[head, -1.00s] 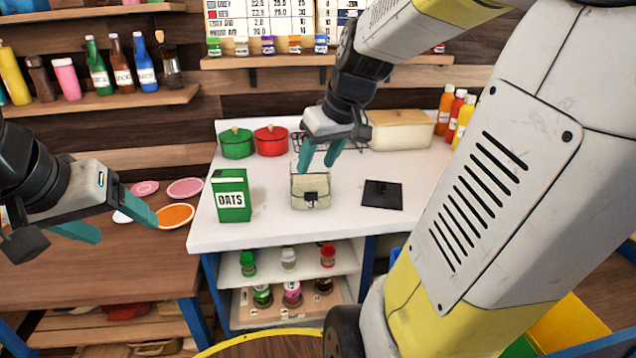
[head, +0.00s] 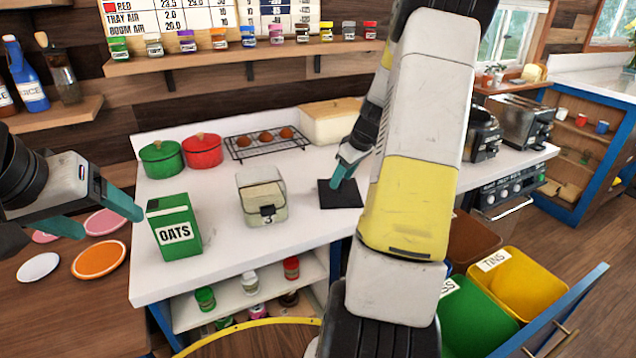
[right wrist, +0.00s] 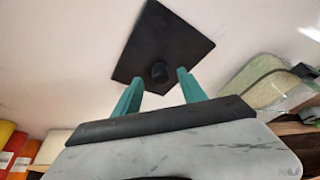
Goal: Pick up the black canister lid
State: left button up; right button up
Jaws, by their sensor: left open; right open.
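The black canister lid (head: 328,196) is a flat square plate lying on the white counter, right of the glass canister (head: 262,203). In the right wrist view the lid (right wrist: 171,42) shows a small round knob in its middle. My right gripper (head: 346,172) is at the lid, its teal fingers open. In the right wrist view the fingertips of the right gripper (right wrist: 158,80) stand on either side of the knob, with a gap to each side. My left gripper (head: 110,215) is open and empty at the left, near the green oats box (head: 174,228).
A green pot (head: 161,159), a red pot (head: 203,151), a wire rack (head: 265,145) with brown items and a cream bread bin (head: 330,122) stand along the counter's back. Coloured bins (head: 517,285) stand on the floor at right.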

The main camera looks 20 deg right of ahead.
aim_at(339, 187)
jog(key=shift+x, duration=1.35)
grip_shut()
